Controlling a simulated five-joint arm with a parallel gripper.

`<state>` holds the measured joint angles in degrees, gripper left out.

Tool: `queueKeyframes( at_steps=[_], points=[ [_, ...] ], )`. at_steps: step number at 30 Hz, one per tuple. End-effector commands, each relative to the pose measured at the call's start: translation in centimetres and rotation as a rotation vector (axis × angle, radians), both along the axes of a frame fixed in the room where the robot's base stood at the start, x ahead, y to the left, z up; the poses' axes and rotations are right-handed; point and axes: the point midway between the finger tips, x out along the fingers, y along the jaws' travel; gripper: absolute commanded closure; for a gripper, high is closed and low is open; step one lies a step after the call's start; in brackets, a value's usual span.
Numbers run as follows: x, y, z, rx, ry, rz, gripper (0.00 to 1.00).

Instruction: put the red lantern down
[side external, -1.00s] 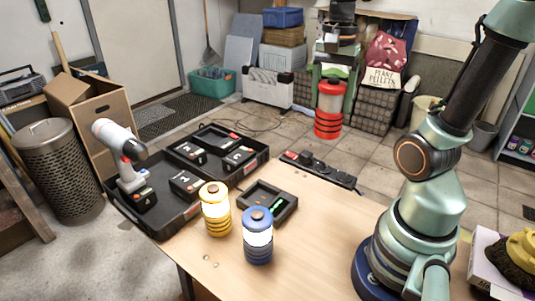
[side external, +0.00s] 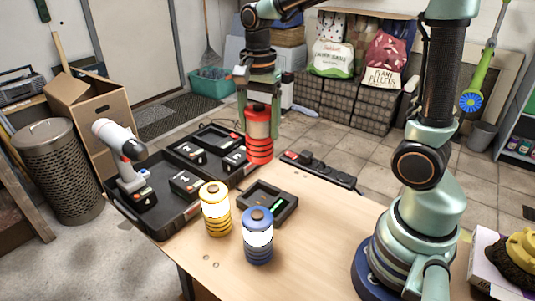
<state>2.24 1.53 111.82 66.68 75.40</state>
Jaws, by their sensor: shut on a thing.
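The red lantern (side external: 259,145), with a white band round its middle, hangs upright from my gripper (side external: 258,106) in the side view. My gripper points down and is shut on the lantern's top. The lantern shows behind the bench, by the right end of the black case (side external: 160,226). I cannot tell its exact height or whether its base touches anything. A yellow lantern (side external: 215,212) and a blue lantern (side external: 257,240) stand upright on the wooden bench (side external: 325,235).
A small black tray (side external: 285,209) sits on the bench behind the two lanterns. The black case holds a white drill (side external: 122,150) and several battery packs. A power strip (side external: 318,170) lies along the bench's back edge. Bare bench lies right of the blue lantern.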

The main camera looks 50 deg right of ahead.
Motion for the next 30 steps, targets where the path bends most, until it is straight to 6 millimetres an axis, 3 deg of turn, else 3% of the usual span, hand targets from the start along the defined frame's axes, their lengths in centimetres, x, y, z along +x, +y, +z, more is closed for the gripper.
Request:
queueKeyframes(
  at_steps=[3, 9, 17, 24, 30],
  points=[
    [-0.1, 0.0, -3.1, 0.001, 0.006, 0.0, 1.0],
    [-0.1, 0.0, -7.3, 0.0, 0.003, 0.0, 1.0],
    [0.0, -0.1, -9.5, 0.0, 0.0, 0.001, 1.0],
    [0.0, -0.1, -12.8, 0.0, 0.001, 0.001, 1.0],
    [0.0, -0.1, -13.3, -0.001, -0.002, 0.001, 1.0]
  ],
)
